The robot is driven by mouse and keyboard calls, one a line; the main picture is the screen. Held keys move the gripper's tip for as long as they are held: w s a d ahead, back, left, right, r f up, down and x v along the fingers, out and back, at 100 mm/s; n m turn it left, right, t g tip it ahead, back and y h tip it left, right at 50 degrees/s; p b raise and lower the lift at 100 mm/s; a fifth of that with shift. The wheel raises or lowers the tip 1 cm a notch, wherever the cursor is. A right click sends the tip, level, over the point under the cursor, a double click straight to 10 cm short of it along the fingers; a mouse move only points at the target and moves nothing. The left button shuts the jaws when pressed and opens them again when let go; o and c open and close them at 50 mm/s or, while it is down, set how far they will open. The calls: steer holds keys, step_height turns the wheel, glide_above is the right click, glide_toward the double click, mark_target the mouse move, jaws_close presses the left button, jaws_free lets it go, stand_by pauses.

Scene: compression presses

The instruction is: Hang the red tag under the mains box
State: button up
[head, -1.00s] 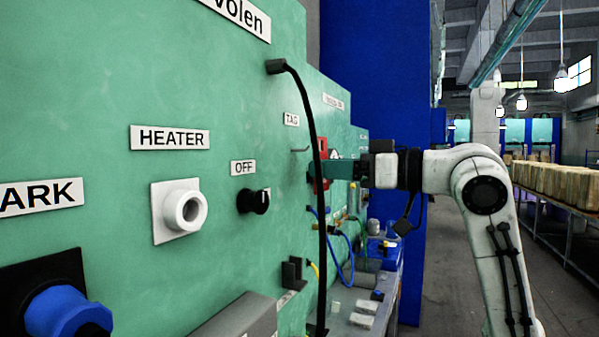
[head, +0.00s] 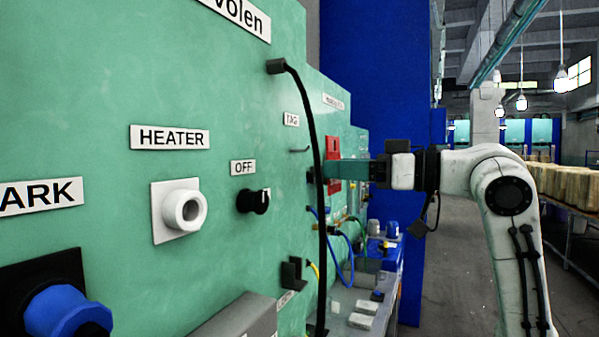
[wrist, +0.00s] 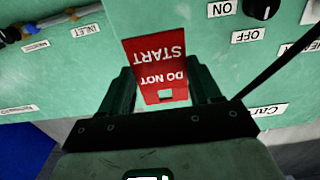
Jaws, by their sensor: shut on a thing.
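The red tag (wrist: 157,64), lettered "DO NOT START", is held between the fingers of my gripper (wrist: 163,92) in the wrist view, its lettering upside down there. In the head view the red tag (head: 333,147) shows behind my gripper (head: 335,172), beside the green panel and partly covered by the fingers. A small peg (head: 299,150) sticks out of the panel below the "TAG" label (head: 292,120), to the left of the tag and apart from it in the picture. I cannot tell which part is the mains box.
A black cable (head: 318,140) hangs in front of the panel between the peg and my gripper. A heater socket (head: 184,211) and a black knob (head: 253,201) stick out nearer. Blue cables and a bench (head: 360,327) lie below. The aisle at right is open.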

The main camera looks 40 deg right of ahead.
steer(key=shift+v, duration=1.9)
steer(key=shift+f, duration=0.1)
